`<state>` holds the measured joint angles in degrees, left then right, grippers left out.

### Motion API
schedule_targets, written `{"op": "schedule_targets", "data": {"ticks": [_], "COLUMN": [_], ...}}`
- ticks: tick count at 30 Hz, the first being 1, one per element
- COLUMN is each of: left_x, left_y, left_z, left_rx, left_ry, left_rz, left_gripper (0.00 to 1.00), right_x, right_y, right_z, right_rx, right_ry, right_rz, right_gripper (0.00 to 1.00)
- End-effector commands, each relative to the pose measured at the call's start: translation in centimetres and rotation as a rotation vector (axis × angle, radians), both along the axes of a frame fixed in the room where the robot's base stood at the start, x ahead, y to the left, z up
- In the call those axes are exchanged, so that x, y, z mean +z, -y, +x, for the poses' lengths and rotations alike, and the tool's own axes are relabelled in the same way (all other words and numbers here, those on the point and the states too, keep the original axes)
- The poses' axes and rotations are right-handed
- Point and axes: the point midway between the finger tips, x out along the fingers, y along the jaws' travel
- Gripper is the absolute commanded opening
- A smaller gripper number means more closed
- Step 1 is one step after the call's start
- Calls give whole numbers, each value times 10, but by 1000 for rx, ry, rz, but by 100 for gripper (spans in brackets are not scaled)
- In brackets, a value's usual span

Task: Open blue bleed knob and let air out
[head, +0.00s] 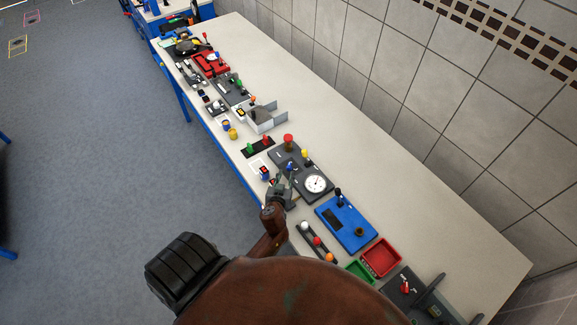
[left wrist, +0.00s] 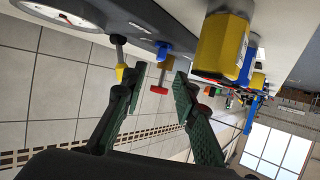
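The dark grey jack panel (head: 287,156) lies on the bench in the head view, with a white round gauge (head: 316,183). Its small blue knob (head: 291,164) shows beside my left gripper (head: 280,190). The left wrist view is upside down; there the blue knob (left wrist: 163,48) sits on the panel beyond my fingertips. A yellow-tipped lever (left wrist: 121,73) and a red-ended post (left wrist: 158,90) show near it. My left gripper (left wrist: 155,84) has its fingers apart with nothing between them, and it appears clear of the blue knob. My right gripper is not in view.
A yellow and blue object (left wrist: 222,46) is close to the fingers in the left wrist view. A blue panel (head: 347,223) and a red tray (head: 381,257) lie to the right on the bench. The wall-side strip (head: 400,190) is clear.

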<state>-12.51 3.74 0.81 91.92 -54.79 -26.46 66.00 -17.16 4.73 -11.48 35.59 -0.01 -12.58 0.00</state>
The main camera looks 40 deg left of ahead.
Motion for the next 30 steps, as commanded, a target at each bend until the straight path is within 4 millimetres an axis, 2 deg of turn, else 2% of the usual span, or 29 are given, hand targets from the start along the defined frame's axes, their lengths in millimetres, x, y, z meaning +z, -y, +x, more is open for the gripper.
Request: {"op": "schedule_targets", "data": {"ticks": [15, 26, 30], "left_x": [-27, -29, -29], "left_y": [-29, -33, -33], "left_z": [55, 61, 61], "left_rx": [0, 0, 0], "left_ry": [-1, 0, 0], "left_rz": [0, -1, -1], "left_gripper": [27, 27, 19], "right_x": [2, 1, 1], "right_y": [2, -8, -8], "right_z": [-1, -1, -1], "right_rx": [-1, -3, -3], "right_ry": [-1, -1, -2], "right_rz": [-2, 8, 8], "right_gripper": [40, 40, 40]}}
